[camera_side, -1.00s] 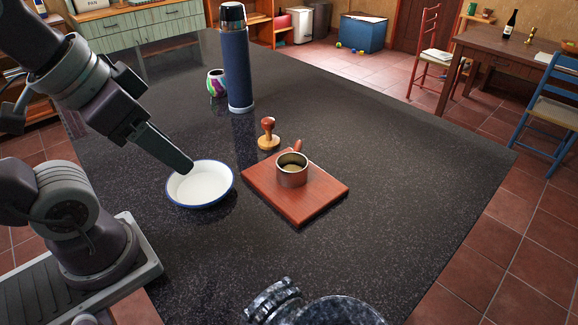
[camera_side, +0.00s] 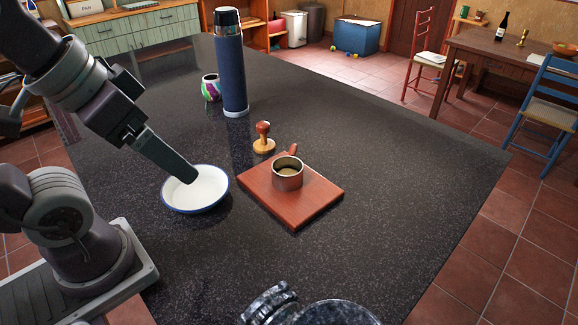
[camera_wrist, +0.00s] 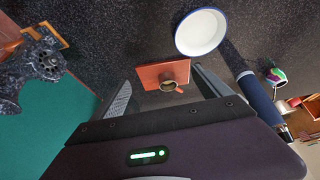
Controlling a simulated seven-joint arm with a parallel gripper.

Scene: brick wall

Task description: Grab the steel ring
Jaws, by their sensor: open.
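The steel ring (camera_side: 287,180) is a short, wide metal band standing on a red-brown wooden board (camera_side: 318,197). It also shows in the wrist view (camera_wrist: 163,88), on the board's edge nearest my gripper's body, seen between the fingers. Something pale brown shows inside it. My gripper (camera_side: 190,178) hangs over the white bowl, to the left of the ring and apart from it. Its two fingers are spread and empty in the wrist view (camera_wrist: 160,85). In the side view one finger hides the other.
A white blue-rimmed bowl (camera_side: 207,198) lies under my fingertips. A wooden-handled stamp (camera_side: 263,140) stands behind the board. A tall blue flask (camera_side: 232,75) and a patterned cup (camera_side: 211,88) stand farther back. The counter right of the board is clear.

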